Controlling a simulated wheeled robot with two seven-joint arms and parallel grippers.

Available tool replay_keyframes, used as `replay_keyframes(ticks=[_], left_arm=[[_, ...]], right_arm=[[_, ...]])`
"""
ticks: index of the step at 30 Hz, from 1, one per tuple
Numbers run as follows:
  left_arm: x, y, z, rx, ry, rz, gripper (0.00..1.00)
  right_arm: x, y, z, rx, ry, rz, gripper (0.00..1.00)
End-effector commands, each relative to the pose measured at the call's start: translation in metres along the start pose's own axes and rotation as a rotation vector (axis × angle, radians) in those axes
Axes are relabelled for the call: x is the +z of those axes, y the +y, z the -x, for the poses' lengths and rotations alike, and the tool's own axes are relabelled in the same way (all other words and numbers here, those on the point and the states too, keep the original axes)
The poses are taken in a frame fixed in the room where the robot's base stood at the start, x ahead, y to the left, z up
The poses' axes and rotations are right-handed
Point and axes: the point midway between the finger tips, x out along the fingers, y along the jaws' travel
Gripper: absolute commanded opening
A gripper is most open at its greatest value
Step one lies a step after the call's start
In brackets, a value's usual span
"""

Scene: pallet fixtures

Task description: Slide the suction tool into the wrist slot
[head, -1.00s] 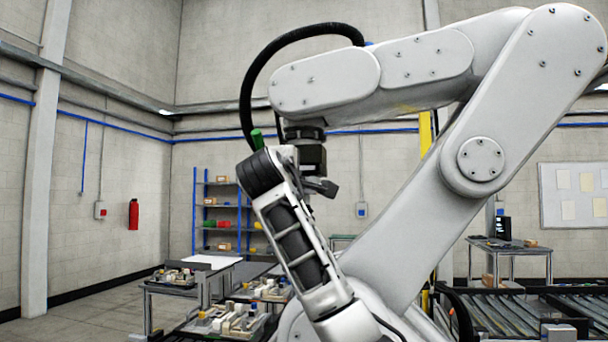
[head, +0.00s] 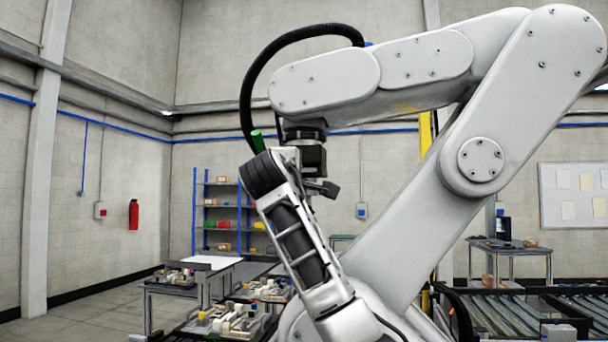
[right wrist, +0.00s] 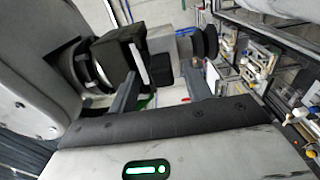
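The suction tool (right wrist: 162,42), a grey body with a dark round cup at its right end, shows in the right wrist view. Its left end meets the black wrist block (right wrist: 120,60) of the white robot arm; the slot itself is hidden, so I cannot tell how deep it sits. My right gripper (right wrist: 160,80) has its two fingers apart at the tool's underside, with visible gaps beside the grey part between them. In the head view the wrist block (head: 312,158) hangs below the white arm (head: 400,80), and my right arm covers most of the tool. My left gripper is out of view.
A black hose (head: 247,90) loops beside the wrist. Tables with fixtures (head: 228,320) stand low at left, with a blue shelf (head: 222,212) behind. A roller conveyor (head: 505,312) lies at right. Open floor shows at far left.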

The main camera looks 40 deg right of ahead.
Motion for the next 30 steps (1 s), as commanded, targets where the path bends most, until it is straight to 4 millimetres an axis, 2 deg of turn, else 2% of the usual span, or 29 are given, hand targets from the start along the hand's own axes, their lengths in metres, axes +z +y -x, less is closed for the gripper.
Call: replay_keyframes(ticks=[10,16,24,30], left_arm=[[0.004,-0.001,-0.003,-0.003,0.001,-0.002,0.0],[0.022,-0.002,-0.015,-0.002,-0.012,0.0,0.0],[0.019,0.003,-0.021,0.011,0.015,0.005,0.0],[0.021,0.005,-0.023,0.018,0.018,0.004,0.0]], right_arm=[[-0.001,-0.003,0.002,-0.004,0.001,0.002,0.49],[-0.002,-0.005,0.044,0.001,0.004,-0.001,0.49],[-0.001,-0.003,0.111,0.002,0.005,-0.003,0.49],[0.0,-0.002,0.145,0.002,0.002,-0.001,0.49]])
